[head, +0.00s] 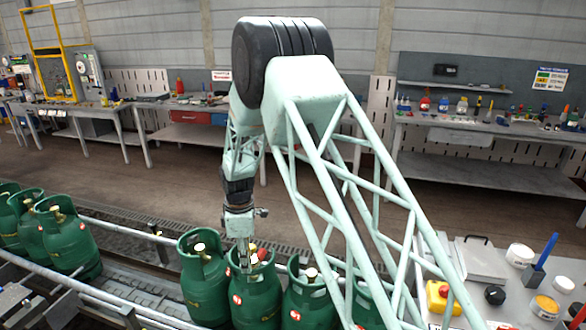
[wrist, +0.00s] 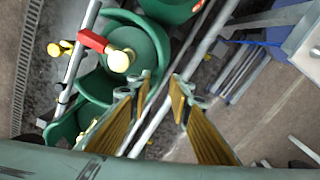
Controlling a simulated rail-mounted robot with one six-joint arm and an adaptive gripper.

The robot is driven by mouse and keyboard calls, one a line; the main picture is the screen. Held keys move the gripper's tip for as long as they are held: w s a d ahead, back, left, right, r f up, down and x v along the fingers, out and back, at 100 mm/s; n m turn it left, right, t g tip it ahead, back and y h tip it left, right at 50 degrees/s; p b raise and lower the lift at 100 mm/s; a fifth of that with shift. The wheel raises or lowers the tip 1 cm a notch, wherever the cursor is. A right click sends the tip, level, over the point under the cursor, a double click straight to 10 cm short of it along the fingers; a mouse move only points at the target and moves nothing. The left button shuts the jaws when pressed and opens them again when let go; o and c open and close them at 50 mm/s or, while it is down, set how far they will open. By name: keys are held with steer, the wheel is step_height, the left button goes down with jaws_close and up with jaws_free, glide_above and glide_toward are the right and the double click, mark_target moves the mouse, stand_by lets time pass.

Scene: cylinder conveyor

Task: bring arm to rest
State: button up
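My arm reaches out over a conveyor with green gas cylinders, bent at its black joint. My gripper (head: 244,258) hangs down in front of or over a green cylinder (head: 257,300) with a red part on its valve. In the wrist view my gripper (wrist: 163,88) is open, with its two yellow-sided fingers apart and nothing between them. The red handle (wrist: 92,41) and pale round valve top (wrist: 121,60) of a cylinder lie to the left of the fingers. I cannot tell whether a finger touches the cylinder's collar.
More cylinders stand on the conveyor, such as one (head: 203,280) beside my gripper and one (head: 66,240) farther left. Metal rails (head: 105,235) edge the conveyor. A cluttered table (head: 505,300) stands at right front. Workbenches (head: 480,120) line the wall, with open floor before them.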

steer(key=s+d+r+m+t, duration=0.1)
steer(key=s+d+r+m, duration=0.15)
steer(key=d+r, duration=0.65)
steer(key=s+d+r+m, duration=0.1)
steer(key=d+r+m, duration=0.3)
steer(key=r, duration=0.8)
steer(key=s+d+r+m+t, duration=0.1)
steer(key=s+d+r+m, duration=0.2)
steer(key=s+d+r, duration=1)
steer(key=s+d+r+m+t, duration=0.1)
steer(key=s+d+r+m, duration=0.2)
steer(key=s+d+r, duration=0.3)
steer(key=s+d+r+m, duration=0.25)
steer(key=s+d, duration=0.25)
steer(key=s, duration=0.3)
steer(key=s+d+m, duration=0.2)
steer(key=s+d, duration=0.1)
steer(key=s, duration=0.6)
steer(key=s+d+m+t, duration=0.1)
steer(key=s+d+m, duration=0.2)
steer(key=s, duration=0.6)
steer(key=shift+s, duration=0.15)
steer(key=shift+o, duration=0.7)
steer(key=shift+d, duration=0.1)
